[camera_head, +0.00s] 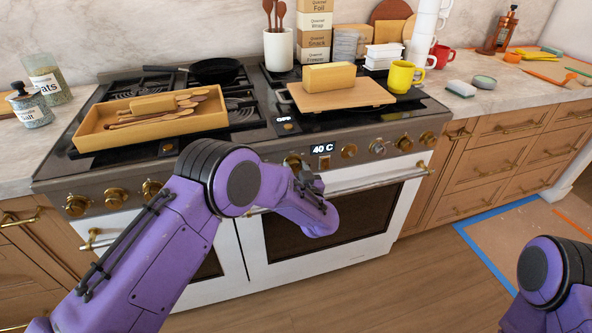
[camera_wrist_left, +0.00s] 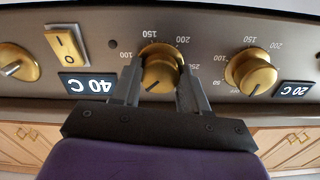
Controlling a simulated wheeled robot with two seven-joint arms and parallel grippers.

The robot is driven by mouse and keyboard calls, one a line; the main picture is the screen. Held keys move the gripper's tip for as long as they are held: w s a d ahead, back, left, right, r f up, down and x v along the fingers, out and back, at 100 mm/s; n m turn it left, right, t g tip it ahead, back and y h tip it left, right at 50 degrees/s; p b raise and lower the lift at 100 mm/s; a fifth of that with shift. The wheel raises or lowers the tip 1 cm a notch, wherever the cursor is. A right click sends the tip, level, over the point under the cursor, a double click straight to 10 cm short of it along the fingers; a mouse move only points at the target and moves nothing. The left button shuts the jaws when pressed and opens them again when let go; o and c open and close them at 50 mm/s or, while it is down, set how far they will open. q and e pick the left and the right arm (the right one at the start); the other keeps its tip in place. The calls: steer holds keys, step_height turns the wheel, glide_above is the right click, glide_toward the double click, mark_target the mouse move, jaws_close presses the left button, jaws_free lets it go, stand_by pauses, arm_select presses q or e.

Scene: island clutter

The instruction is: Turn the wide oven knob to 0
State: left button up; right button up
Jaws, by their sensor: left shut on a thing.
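The oven front carries a row of brass knobs. In the left wrist view, which is upside down, a brass oven knob (camera_wrist_left: 160,72) with a temperature scale sits beside the display (camera_wrist_left: 86,84) reading 40 C. My left gripper (camera_wrist_left: 158,86) is shut on this knob, one finger on each side. A dark mark on the knob points toward the lower left of that view. In the head view the knob (camera_head: 292,161) shows just left of the 40 C display (camera_head: 323,149), partly hidden by my left gripper (camera_head: 306,178). My right gripper is out of view.
Another scaled knob (camera_wrist_left: 252,72) beside a 20 C display (camera_wrist_left: 294,90) is close by. A rocker switch (camera_wrist_left: 66,44) is on the other side. The oven handle (camera_head: 375,180) runs below the panel. A wooden tray (camera_head: 85,133) and board (camera_head: 350,99) rest on the stove.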

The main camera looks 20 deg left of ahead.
arm_select(q)
steer(key=shift+n, duration=0.3)
steer(key=n+b, duration=0.1)
steer(key=n, duration=0.2)
steer(key=shift+f, duration=0.1)
steer(key=n+b, duration=0.1)
steer(key=n, duration=0.3)
steer(key=shift+n+b, duration=0.3)
steer(key=shift+b, duration=0.1)
steer(key=o, duration=1.1)
steer(key=shift+c, duration=0.2)
steer(key=shift+s+d, duration=0.1)
